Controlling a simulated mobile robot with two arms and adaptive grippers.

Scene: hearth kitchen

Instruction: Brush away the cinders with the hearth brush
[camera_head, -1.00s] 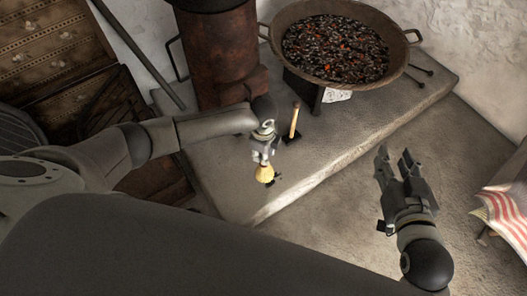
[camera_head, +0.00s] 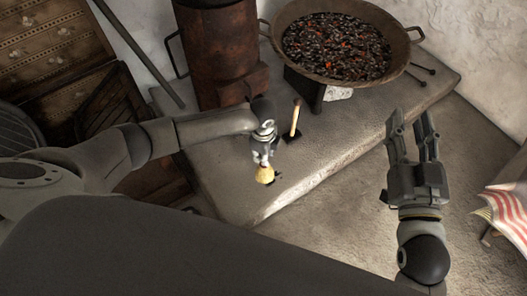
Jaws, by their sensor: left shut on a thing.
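My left gripper (camera_head: 264,157) is shut on the hearth brush, low over the front part of the stone hearth (camera_head: 232,185). The brush's yellow bristles (camera_head: 264,175) point down at the hearth; its handle is hidden by the gripper. Small dark bits, perhaps cinders (camera_head: 278,179), show just right of the bristles. I cannot tell whether the bristles touch the stone. My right gripper (camera_head: 411,122) is open and empty, right of the hearth's front edge, with its fingers pointing up the picture.
A wooden-handled tool (camera_head: 295,118) with a dark base stands on the hearth behind the brush. A wide pan of glowing coals (camera_head: 335,50) stands at the back. A rusty stove (camera_head: 220,60) is behind the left arm. Striped cloth (camera_head: 506,212) lies at the right.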

